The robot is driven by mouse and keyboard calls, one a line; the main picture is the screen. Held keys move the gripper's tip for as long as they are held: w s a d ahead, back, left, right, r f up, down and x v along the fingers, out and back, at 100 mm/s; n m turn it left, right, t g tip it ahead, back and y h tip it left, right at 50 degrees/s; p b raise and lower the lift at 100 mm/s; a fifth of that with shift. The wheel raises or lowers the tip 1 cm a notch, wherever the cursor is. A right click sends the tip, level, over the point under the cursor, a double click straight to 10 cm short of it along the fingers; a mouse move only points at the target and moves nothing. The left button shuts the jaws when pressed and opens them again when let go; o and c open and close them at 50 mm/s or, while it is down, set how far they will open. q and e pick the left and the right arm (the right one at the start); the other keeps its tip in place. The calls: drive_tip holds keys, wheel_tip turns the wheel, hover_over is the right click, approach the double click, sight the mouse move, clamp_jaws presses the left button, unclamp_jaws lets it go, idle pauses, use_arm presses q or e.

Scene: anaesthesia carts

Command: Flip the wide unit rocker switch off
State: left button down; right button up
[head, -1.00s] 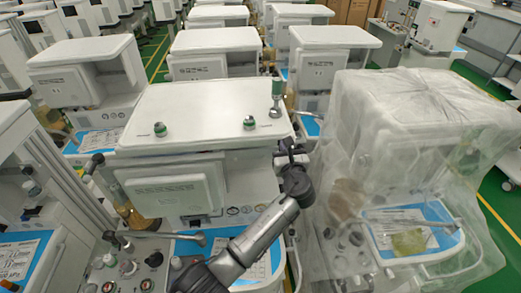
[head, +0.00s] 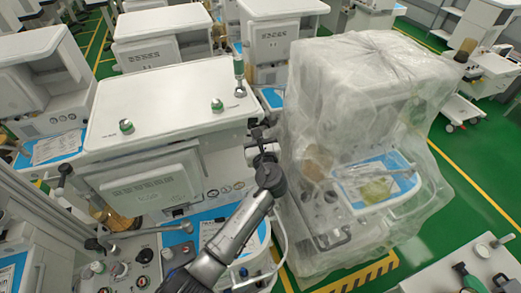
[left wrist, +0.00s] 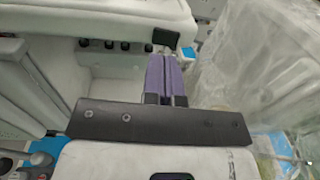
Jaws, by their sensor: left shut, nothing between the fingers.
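My left arm reaches from the bottom of the head view to the right side of the middle white cart (head: 165,98). My left gripper (left wrist: 165,62) shows purple fingers closed together with nothing between them. In the left wrist view, the fingertips are close below a small black rectangular piece (left wrist: 167,38) on the cart's side. It may be the rocker switch, but its on or off position cannot be read, nor can I tell whether the fingers touch it. In the head view my wrist hides most of the gripper. My right gripper is not in view.
A plastic-draped cart (head: 350,150) stands close on the right, leaving a narrow gap beside my arm. A row of dark round fittings (left wrist: 105,45) lies left of the fingers.

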use_arm(q)
drive_tip(key=b+v, duration=0.1)
drive_tip(key=v, duration=0.8)
drive_tip(key=shift+d+b, duration=0.15)
drive_tip(key=shift+b, duration=0.2)
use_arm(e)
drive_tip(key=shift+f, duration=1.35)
use_arm(q)
drive_tip(key=shift+f, duration=0.1)
